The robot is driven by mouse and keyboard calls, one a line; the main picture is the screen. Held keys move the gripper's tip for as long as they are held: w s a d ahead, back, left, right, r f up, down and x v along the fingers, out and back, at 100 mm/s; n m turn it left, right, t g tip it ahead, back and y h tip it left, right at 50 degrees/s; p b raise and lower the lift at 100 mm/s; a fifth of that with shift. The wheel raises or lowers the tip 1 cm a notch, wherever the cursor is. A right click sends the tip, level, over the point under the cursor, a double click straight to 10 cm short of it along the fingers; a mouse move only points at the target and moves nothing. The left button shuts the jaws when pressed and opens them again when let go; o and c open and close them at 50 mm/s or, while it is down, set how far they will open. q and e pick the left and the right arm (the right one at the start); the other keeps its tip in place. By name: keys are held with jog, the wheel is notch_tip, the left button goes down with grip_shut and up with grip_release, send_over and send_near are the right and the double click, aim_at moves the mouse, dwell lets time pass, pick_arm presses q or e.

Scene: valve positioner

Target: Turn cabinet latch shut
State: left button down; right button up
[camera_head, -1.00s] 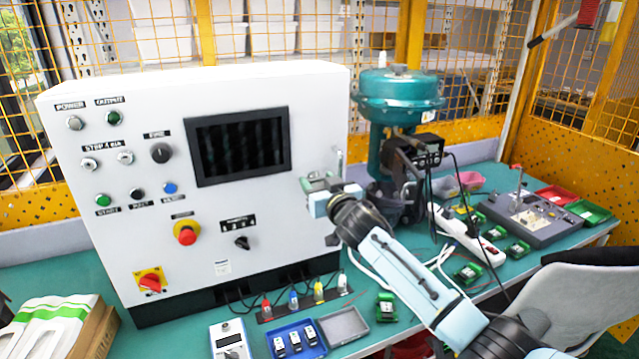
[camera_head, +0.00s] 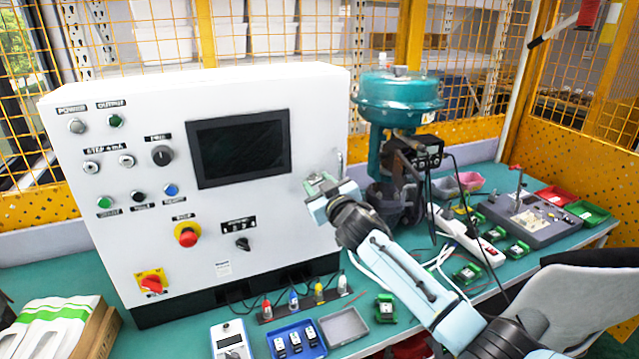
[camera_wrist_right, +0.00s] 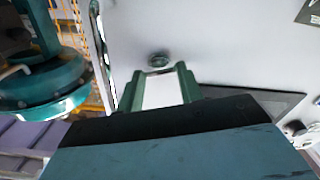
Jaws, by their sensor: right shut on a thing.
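The white control cabinet (camera_head: 215,225) stands on the bench. Its latch (camera_wrist_right: 158,60) shows in the wrist view as a small round metal piece on the white face. My right gripper (camera_head: 322,184) is at the right part of the cabinet front, beside the screen. Its two green fingers also show in the wrist view (camera_wrist_right: 161,72), with their tips at either side of the latch, shut on it. In the head view the gripper hides the latch, and how far it is turned cannot be told. My left gripper is out of view.
A thin handle (camera_head: 340,163) stands by the cabinet's right edge. The teal valve actuator (camera_head: 398,100) is close to the right of my gripper. Coloured plugs, a blue tray (camera_head: 297,339) and a grey tray (camera_head: 345,327) lie in front. A chair (camera_head: 590,300) is at lower right.

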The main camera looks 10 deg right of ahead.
jog(key=n, duration=0.4)
jog(key=shift+p, duration=0.3)
jog(key=n, duration=0.3)
jog(key=shift+a, duration=0.1)
jog(key=n+p, duration=0.1)
jog(key=n, duration=0.6)
jog(key=shift+f, duration=0.2)
jog(key=shift+n, duration=0.3)
jog(key=o, duration=1)
jog(key=shift+s+p, duration=0.3)
jog(key=shift+s, duration=0.2)
jog(key=s, duration=0.4)
jog(key=s+d, duration=0.1)
jog(key=s, duration=0.3)
jog(key=s+d, duration=0.1)
jog(key=s, duration=0.3)
jog(key=shift+s+d+p, duration=0.1)
jog(key=shift+d+p, duration=0.15)
jog(key=shift+p, duration=0.1)
